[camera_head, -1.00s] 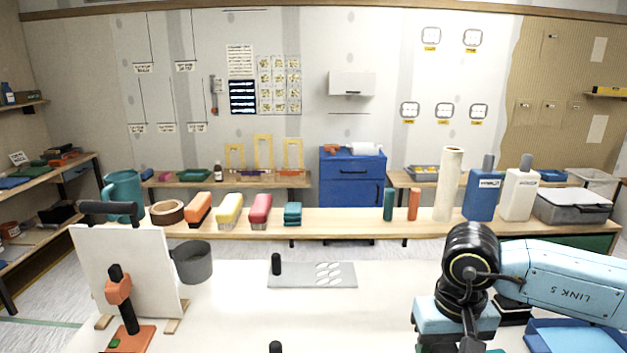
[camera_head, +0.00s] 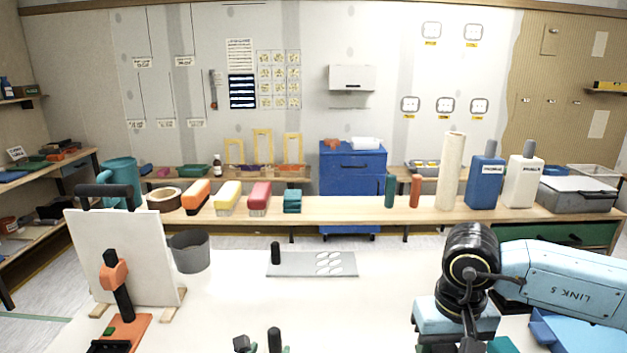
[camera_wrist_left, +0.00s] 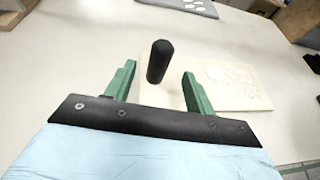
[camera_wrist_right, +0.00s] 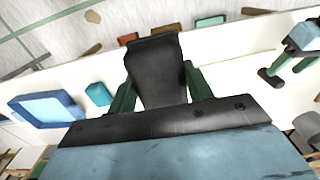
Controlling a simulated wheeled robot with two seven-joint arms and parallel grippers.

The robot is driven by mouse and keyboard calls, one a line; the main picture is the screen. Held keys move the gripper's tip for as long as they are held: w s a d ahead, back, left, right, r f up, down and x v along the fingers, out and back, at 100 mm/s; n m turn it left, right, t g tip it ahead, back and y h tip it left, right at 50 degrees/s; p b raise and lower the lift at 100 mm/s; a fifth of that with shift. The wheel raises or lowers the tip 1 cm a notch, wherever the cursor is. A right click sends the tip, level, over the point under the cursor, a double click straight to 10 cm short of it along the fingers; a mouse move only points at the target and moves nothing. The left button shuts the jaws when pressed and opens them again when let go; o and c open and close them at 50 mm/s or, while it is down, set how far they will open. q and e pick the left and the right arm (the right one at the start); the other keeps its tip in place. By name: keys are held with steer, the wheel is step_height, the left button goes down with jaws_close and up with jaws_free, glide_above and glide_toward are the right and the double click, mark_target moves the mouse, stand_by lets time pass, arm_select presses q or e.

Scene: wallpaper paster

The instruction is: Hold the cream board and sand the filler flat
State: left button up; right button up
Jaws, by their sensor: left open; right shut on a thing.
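The cream board (camera_wrist_left: 238,100) lies flat on the white table in the left wrist view, with pale filler patches (camera_wrist_left: 228,76) on it. An upright black knob (camera_wrist_left: 160,62) stands at one end; its top shows at the bottom of the head view (camera_head: 274,340). My left gripper (camera_wrist_left: 159,70) is open, its green fingers on either side of the knob with gaps. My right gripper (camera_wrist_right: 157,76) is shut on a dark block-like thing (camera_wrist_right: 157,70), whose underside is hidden. In the head view the right gripper is mostly hidden by my arm.
A grey plate (camera_head: 300,268) with a black knob and white ovals lies farther back. A propped white panel (camera_head: 125,250), an orange stand (camera_head: 125,325) and a grey bucket (camera_head: 190,252) are at left. A blue tray (camera_head: 565,330) is at right. A shelf of tools runs behind.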

mark_target(273, 343)
arm_select(q)
steer(key=b+x, duration=0.4)
steer(key=shift+w+f, duration=0.2)
steer(key=shift+f, duration=0.1)
steer(key=shift+b+x, duration=0.75)
steer(key=shift+x, duration=0.05)
arm_select(e)
step_height(273, 343, down, 6)
steer(key=shift+f, duration=0.15)
arm_select(q)
steer(key=shift+w+r, duration=0.1)
steer(key=shift+r, duration=0.15)
jaws_close()
jaws_free()
steer(key=shift+p+v, duration=0.95)
steer(key=shift+p, duration=0.3)
arm_select(e)
steer(key=shift+r, duration=1.25)
arm_select(q)
steer(key=shift+f, duration=0.1)
